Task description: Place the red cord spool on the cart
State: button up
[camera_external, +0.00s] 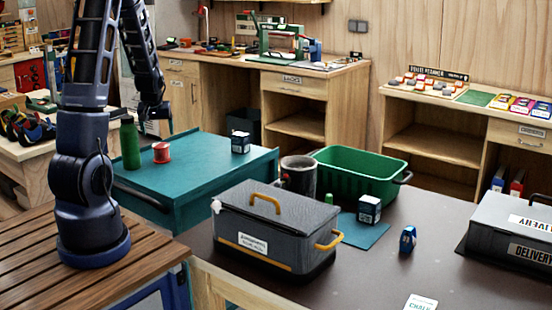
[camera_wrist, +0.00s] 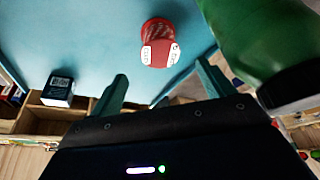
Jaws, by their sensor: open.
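The red cord spool (camera_external: 161,153) stands on the teal top of the cart (camera_external: 200,165), near its left side and just right of a green bottle. It also shows in the wrist view (camera_wrist: 158,40) against the teal top, with pale labels on its end. My gripper (camera_external: 156,127) is open and empty, above the cart top close to the spool. In the wrist view my two fingers (camera_wrist: 162,85) are apart, with the spool beyond their tips and not between them. No finger touches the spool.
The green bottle (camera_external: 130,144) stands close to my gripper and looms at the right of the wrist view (camera_wrist: 262,45). A dark box (camera_external: 240,142) sits at the cart's far right. The cart's middle is clear. A grey cooler (camera_external: 275,232) and green crate (camera_external: 358,175) are on the dark table.

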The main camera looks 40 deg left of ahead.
jog(key=shift+s+d+r, duration=0.1)
jog(key=shift+s+r, duration=0.05)
jog(key=shift+r, duration=0.25)
jog(key=s+d+r+m+t+h, duration=0.15)
jog(key=s+d+r, duration=0.25)
jog(key=d+r, duration=0.45)
jog(key=s+d+r+m+g, duration=0.1)
jog(key=s+d+r+m, duration=0.25)
jog(key=d+r, duration=0.5)
jog(key=s+d+r+m, duration=0.1)
jog(key=s+d+r, duration=0.1)
jog(key=s+d, duration=0.2)
jog(key=s+d+r+m+h, duration=0.1)
jog(key=s+d+r, duration=0.1)
jog(key=s+d, duration=0.2)
jog(key=s+d+r+m, duration=0.1)
jog(key=s+d, duration=0.3)
jog(key=s, duration=0.5)
jog(key=shift+s+r+t, duration=0.25)
jog(key=shift+r+t, duration=0.1)
jog(key=shift+r, duration=0.45)
